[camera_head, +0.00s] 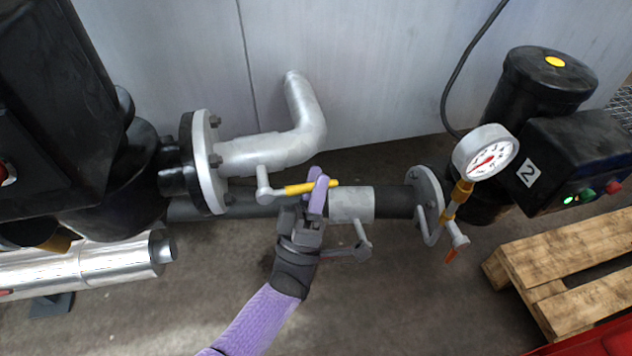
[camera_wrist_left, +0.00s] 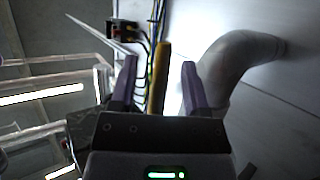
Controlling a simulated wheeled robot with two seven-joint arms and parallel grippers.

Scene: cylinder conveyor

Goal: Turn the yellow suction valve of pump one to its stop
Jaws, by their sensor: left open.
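The yellow valve lever (camera_head: 298,189) sticks out to the right from a grey stem, beside the silver pipe at the left pump's flange (camera_head: 205,162). My left gripper (camera_head: 318,184) is at the outer part of the lever, with its purple fingers on either side and the lever's tip showing beyond them. In the left wrist view the lever (camera_wrist_left: 160,75) stands upright between the two open fingers (camera_wrist_left: 160,88), with a gap on each side. The left pump's number is not visible. My right gripper is not in view.
A grey valve body (camera_head: 352,204) with a grey lever (camera_head: 361,240) sits close to my left gripper's right. A pressure gauge (camera_head: 486,153) stands before the pump marked 2 (camera_head: 560,140). A wooden pallet (camera_head: 570,262) lies at lower right. The silver pipe bend (camera_head: 308,125) is behind the lever.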

